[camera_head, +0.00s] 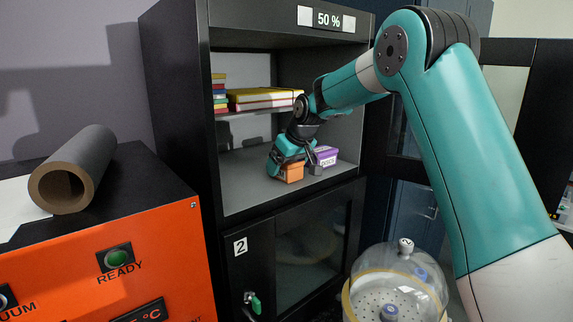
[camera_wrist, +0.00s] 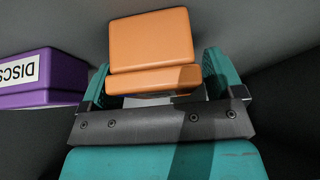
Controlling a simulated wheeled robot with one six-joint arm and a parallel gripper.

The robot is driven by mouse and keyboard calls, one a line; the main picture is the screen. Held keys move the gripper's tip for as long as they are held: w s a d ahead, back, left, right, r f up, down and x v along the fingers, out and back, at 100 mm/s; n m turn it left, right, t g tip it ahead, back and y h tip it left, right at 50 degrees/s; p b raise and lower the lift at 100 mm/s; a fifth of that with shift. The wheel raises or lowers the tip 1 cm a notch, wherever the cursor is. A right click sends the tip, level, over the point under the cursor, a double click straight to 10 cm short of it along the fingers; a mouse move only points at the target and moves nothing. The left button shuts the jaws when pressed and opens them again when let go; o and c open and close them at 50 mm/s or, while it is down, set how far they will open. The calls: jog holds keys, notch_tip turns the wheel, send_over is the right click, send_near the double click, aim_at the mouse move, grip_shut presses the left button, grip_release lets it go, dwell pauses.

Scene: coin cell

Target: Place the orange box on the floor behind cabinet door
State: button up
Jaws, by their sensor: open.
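The orange box (camera_head: 292,173) sits on the floor of the cabinet's open upper compartment. My gripper (camera_head: 294,164) reaches into this compartment and is at the box. In the wrist view the orange box (camera_wrist: 150,45) lies ahead of and partly between the two teal fingers of my gripper (camera_wrist: 157,78). The fingers are open, with a visible gap at the left; at the right I cannot tell whether the finger touches the box. The cabinet door (camera_head: 305,250) below, labelled 2, looks shut and has a dark glass pane and a green handle (camera_head: 255,304).
A purple box (camera_head: 326,156) stands right of the orange box; it also shows at left in the wrist view (camera_wrist: 45,78). A shelf above holds flat boxes (camera_head: 265,97). A glass dome (camera_head: 398,275) stands right of the door. An orange machine (camera_head: 170,260) stands left.

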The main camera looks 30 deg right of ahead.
jog(key=b+v, duration=0.4)
jog(key=v, duration=0.8)
jog(key=s+a+f+n+g+y, duration=0.1)
jog(key=s+a+f, duration=0.2)
jog(key=s+a, duration=0.5)
jog(key=s+a+f+n+g+y, duration=0.1)
jog(key=s+a+f+n+g, duration=0.15)
jog(key=s+a, duration=0.6)
jog(key=s+a+f+g, duration=0.1)
jog(key=s+a+f, duration=0.2)
jog(key=s, duration=0.6)
jog(key=s+a+f+n+g+y, duration=0.1)
jog(key=s+a+f, duration=0.2)
jog(key=s, duration=0.6)
notch_tip(320, 180, down, 3)
jog(key=shift+s+r, duration=0.25)
jog(key=shift+s, duration=0.15)
